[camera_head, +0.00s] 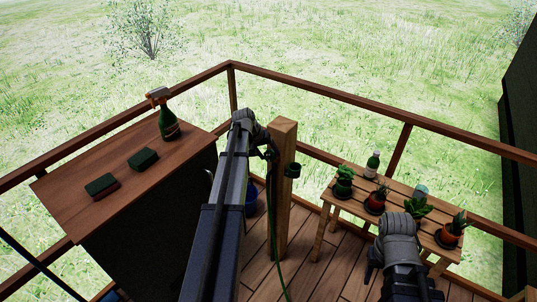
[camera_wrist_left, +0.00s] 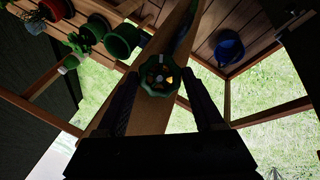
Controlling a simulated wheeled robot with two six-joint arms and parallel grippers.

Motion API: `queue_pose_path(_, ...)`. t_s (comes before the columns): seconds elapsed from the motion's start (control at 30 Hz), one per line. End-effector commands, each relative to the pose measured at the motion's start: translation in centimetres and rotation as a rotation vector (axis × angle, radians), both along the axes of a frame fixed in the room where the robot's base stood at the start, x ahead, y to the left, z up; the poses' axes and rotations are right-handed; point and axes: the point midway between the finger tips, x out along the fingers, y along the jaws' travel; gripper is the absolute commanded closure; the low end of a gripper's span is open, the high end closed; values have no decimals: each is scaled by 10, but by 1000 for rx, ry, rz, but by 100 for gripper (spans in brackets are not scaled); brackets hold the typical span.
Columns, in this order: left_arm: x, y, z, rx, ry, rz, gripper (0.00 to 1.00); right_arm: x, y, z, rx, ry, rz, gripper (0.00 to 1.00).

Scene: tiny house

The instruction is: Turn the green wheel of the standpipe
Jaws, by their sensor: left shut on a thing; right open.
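The green wheel (camera_wrist_left: 159,75) of the standpipe shows in the left wrist view, round with a lobed rim, in front of a wooden post (camera_head: 283,150). My left gripper (camera_head: 268,149) is at the upper part of the post in the head view. In the left wrist view its two fingers lie on either side of the wheel's rim, shut on it. In the head view the wheel is hidden by my left gripper and arm. My right gripper (camera_head: 371,268) is low at the right, empty and open, away from the post.
A green hose (camera_head: 272,220) hangs down the post. A green holder (camera_head: 293,170) sits on its right side. A slatted bench (camera_head: 335,207) with potted plants and a bottle stands right. A counter (camera_head: 75,205) with a spray bottle (camera_head: 168,122) and two sponges stands left. Railings surround the deck.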

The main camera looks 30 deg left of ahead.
Motion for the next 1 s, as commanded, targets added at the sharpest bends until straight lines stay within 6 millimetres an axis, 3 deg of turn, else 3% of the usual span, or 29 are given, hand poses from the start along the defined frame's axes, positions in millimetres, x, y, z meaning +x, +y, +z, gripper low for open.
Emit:
queue_pose_path(0.3, -1, 1, -1, -72, 8, 96, 87, 0, 0, -3, 0, 0, 0, 50)
queue_pose_path(0.83, -1, 1, 0, -86, 9, 115, 87, 0, 0, -3, 0, 0, 0, 50)
queue_pose_path(0.87, -1, 1, 0, -86, 9, 115, 30, 0, 0, -3, 0, 0, 0, 50)
queue_pose_path(1.0, -1, 1, 0, -86, 8, 115, 14, 0, 0, -3, 0, 0, 0, 50)
